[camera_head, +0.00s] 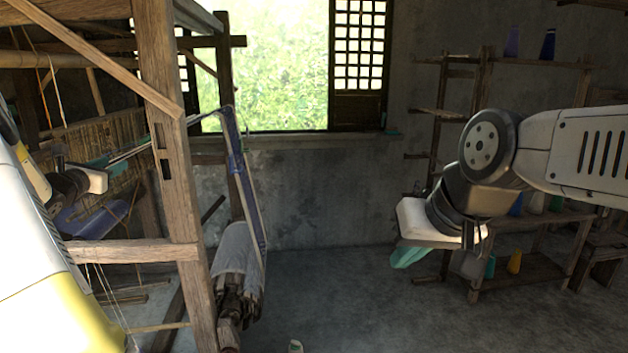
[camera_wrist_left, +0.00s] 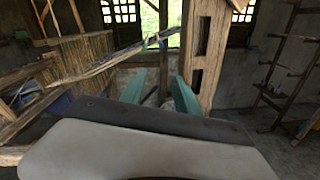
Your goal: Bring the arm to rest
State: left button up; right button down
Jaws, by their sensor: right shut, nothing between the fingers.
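My right gripper (camera_head: 408,257) hangs at the right over the floor, teal fingers pointing down and closed together, empty. It is clear of the loom, in front of the shelf.
The loom's reed-like panel (camera_wrist_left: 85,62) and stretched warp threads lie close to my left gripper. A cloth roll (camera_head: 236,258) is at the loom's right side. A wooden shelf (camera_head: 515,275) with cones stands at the right. The middle floor (camera_head: 340,300) is mostly clear.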

pick_arm(q)
jog(key=s+d+r+m+g+h, duration=0.1)
jog(key=s+d+m+g+h, duration=0.3)
jog(key=d, duration=0.7)
jog(key=s+d+m+g+h, duration=0.1)
jog(key=d+m+h, duration=0.1)
jog(key=d+m, duration=0.7)
jog(key=s+d+r+m+g+h, duration=0.1)
jog(key=s+d+m+g+h, duration=0.15)
jog(key=d, duration=1.05)
jog(key=s+d+f+m+g+y, duration=0.1)
jog(key=s+d+f+m+g, duration=0.25)
jog(key=s+d+m, duration=0.8)
jog(key=s+a+f+m+y, duration=0.1)
jog(key=s+a+m+y, duration=0.1)
jog(key=s, duration=0.4)
jog(key=s+a+f+m+y, duration=0.2)
jog(key=s+m, duration=0.3)
jog(key=s, duration=0.1)
jog(key=shift+s+a+f+g, duration=0.2)
jog(key=shift+s+a+g, duration=0.05)
jog(key=shift+s+g, duration=0.1)
